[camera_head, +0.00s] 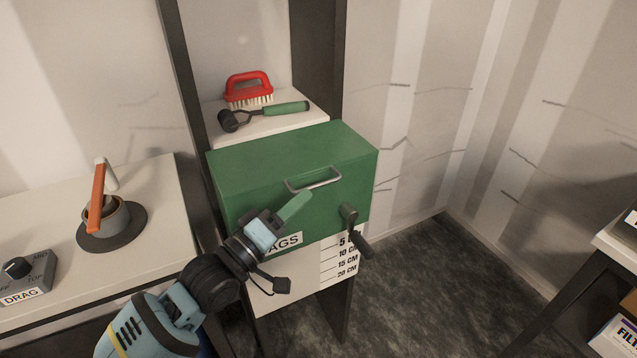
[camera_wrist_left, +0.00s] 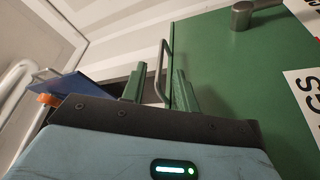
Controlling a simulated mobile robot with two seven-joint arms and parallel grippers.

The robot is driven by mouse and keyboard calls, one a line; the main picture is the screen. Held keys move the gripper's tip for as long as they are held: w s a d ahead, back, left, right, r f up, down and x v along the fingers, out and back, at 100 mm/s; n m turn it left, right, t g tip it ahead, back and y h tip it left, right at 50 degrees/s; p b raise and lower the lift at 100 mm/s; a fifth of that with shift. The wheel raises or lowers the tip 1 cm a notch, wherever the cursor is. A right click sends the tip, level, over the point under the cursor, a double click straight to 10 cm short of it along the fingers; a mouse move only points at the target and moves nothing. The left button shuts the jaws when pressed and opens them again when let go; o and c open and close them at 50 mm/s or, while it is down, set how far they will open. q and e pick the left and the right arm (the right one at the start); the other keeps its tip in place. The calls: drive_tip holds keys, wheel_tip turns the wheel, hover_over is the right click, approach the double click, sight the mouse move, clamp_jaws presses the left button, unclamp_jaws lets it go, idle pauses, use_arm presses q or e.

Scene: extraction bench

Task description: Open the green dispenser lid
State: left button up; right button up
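The green dispenser (camera_head: 290,150) is a box on a stand, and its lid looks shut. A grey metal bar handle (camera_head: 314,180) sits near the top of its front. My left gripper (camera_head: 300,199) is just below and in front of this handle. In the left wrist view the two green fingers (camera_wrist_left: 160,88) are apart, with the handle (camera_wrist_left: 163,62) showing between them. No contact between fingers and handle can be made out. The dispenser's green front (camera_wrist_left: 240,75) fills the right of that view. My right gripper is not in view.
A crank (camera_head: 355,230) sticks out at the dispenser's lower right, above a length scale. A bench (camera_head: 160,215) stands at left. Open floor (camera_head: 420,280) lies at right.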

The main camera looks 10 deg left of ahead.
sight(318, 185)
use_arm(q)
drive_tip(key=x, duration=0.6)
drive_tip(key=shift+d, duration=0.1)
clamp_jaws()
